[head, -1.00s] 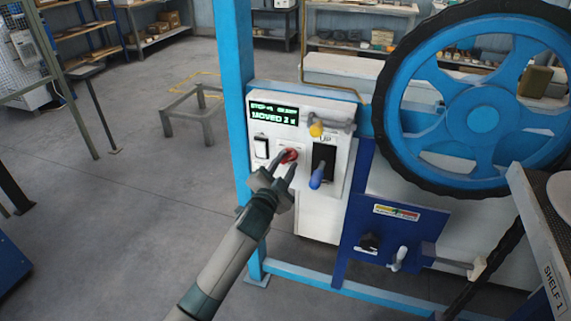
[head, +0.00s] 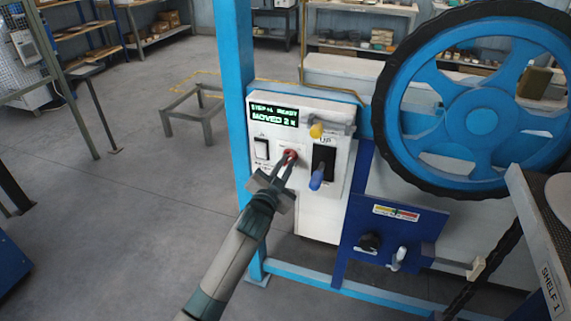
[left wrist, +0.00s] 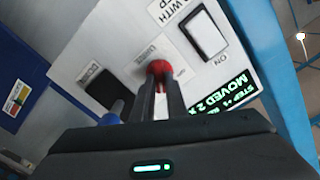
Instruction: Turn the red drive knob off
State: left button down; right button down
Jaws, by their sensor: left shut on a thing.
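The red drive knob (head: 291,154) is on the white control panel (head: 262,186) of the machine, between a white rocker switch and a black slot. My left gripper (head: 287,161) reaches it from the lower left, with its fingers closed on the knob. In the left wrist view the red knob (left wrist: 159,70) shows beyond the two finger ends (left wrist: 160,88), which partly hide it. The knob's exact angle is hard to read. My right gripper is not in view.
A blue-handled lever (head: 316,179) sits just right of the knob. A yellow-tipped handle (head: 316,130) is above it. A green-lit display (head: 273,116) tops the panel. A blue post (head: 236,100) and large blue wheel (head: 480,110) flank it.

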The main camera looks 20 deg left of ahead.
pick_arm(q)
jog(key=n+p, duration=0.1)
jog(key=n, duration=0.1)
jog(key=shift+n, duration=0.4)
jog(key=n+p, duration=0.2)
jog(key=n, duration=0.3)
jog(key=shift+a, duration=0.1)
jog(key=shift+n, duration=0.7)
jog(key=n+p, duration=0.1)
jog(key=n, duration=0.2)
jog(key=shift+a+n+p, duration=0.1)
jog(key=shift+n+p, duration=0.5)
jog(key=shift+n, duration=1.1)
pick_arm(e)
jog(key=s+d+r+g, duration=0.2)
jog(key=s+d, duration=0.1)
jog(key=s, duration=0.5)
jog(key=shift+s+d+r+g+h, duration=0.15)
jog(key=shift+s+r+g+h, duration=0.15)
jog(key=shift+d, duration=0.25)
pick_arm(q)
jog(key=c, duration=1.8)
grip_release()
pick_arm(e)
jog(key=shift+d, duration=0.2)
pick_arm(q)
jog(key=shift+o, duration=0.2)
